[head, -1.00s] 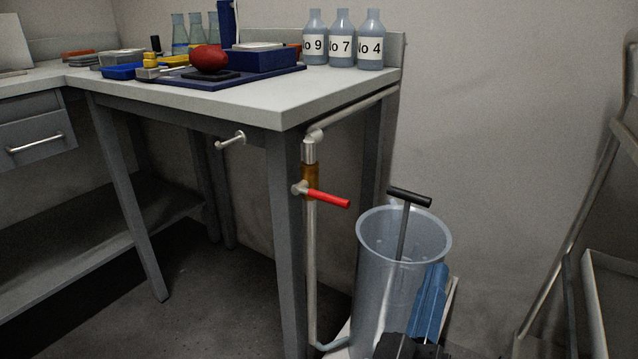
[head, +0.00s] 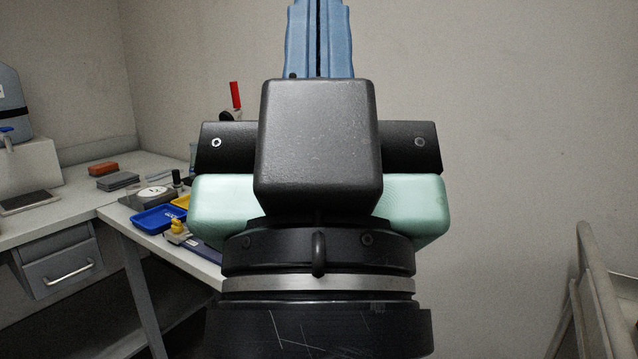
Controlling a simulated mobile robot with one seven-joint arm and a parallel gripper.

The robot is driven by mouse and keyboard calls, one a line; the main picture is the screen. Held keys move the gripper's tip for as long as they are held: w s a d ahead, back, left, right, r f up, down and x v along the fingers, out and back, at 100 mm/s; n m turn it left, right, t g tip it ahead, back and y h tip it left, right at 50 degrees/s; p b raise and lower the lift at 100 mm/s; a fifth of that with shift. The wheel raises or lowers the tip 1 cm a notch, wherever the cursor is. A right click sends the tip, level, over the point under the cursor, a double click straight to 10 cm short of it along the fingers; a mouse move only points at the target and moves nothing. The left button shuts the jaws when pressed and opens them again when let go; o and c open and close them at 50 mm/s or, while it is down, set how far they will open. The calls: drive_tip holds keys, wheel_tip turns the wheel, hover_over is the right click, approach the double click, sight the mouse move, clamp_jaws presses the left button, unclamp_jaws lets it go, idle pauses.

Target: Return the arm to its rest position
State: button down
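My gripper (head: 318,35) stands upright, large and close, in the middle of the head view. Its two blue fingers point up and lie side by side at the center, with only a thin dark slit between them. The fingertips are cut off by the top edge. The black and pale green hand body and the black wrist below hide much of the bench. No held thing shows in the visible part of the fingers.
The grey bench (head: 120,213) runs along the left, with a drawer (head: 62,268) under it. A pale rack or cart (head: 602,290) stands at right. Wall fills the back.

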wheel_tip(320, 180, up, 27)
drive_tip(key=p, duration=2.4)
drive_tip(key=shift+p, duration=0.35)
